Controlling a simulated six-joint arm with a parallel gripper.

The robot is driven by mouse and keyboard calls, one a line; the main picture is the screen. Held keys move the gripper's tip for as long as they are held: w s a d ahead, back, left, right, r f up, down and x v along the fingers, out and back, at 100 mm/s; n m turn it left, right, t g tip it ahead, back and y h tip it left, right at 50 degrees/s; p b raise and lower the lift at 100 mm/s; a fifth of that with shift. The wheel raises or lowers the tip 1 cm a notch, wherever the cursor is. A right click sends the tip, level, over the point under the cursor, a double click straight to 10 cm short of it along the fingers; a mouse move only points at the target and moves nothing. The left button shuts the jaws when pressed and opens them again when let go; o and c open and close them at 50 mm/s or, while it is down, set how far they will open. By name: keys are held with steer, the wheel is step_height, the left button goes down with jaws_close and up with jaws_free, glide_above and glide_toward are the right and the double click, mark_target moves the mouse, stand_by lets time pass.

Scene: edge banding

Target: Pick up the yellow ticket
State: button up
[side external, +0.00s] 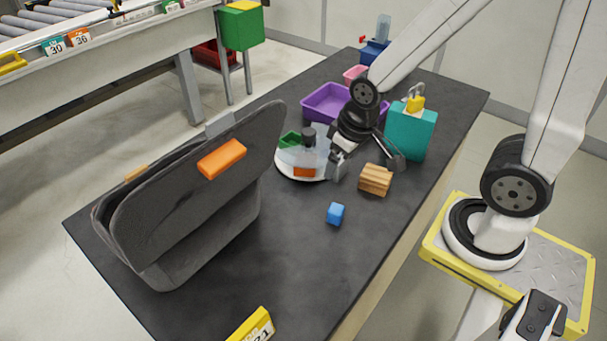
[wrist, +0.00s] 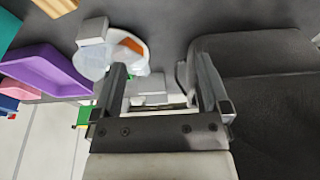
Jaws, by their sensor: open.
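A yellow piece with a white label and black digits (side external: 252,327), perhaps the yellow ticket, is at the table's near edge in the side view, partly cut off by the frame. Another yellow piece (side external: 12,62) lies at the conveyor's edge at the far left. I cannot tell for sure which is the ticket. My gripper (side external: 368,160) is open above the table, beside the white round plate (side external: 284,174) and far from both yellow pieces. In the wrist view my gripper (wrist: 162,88) has its fingers apart, with pale grey and white shapes beyond them. No yellow ticket shows clearly there.
A large dark grey bag (side external: 190,215) with an orange tag stands on the table (side external: 300,290). A wooden block (side external: 376,180), a blue cube (side external: 336,213), a teal box (side external: 408,135) with a yellow padlock, and a purple tray (side external: 322,103) surround my gripper. The near table area is mostly clear.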

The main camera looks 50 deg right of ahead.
steer(key=m+g+y, duration=0.3)
steer(key=m+y, duration=1)
steer(key=m, duration=0.5)
glide_toward(259, 327)
steer(key=f, duration=0.1)
steer(key=a+f, duration=0.1)
steer(key=f, duration=0.1)
steer(key=shift+w+f, duration=0.1)
steer(key=shift+f, duration=0.05)
steer(key=shift+w+a+f+m+t, duration=0.1)
steer(key=shift+w+f+m+t, duration=0.2)
steer(key=shift+t, duration=0.3)
steer(key=shift+y, duration=0.3)
steer(key=shift+a+f, duration=0.1)
steer(key=shift+x, duration=1.15)
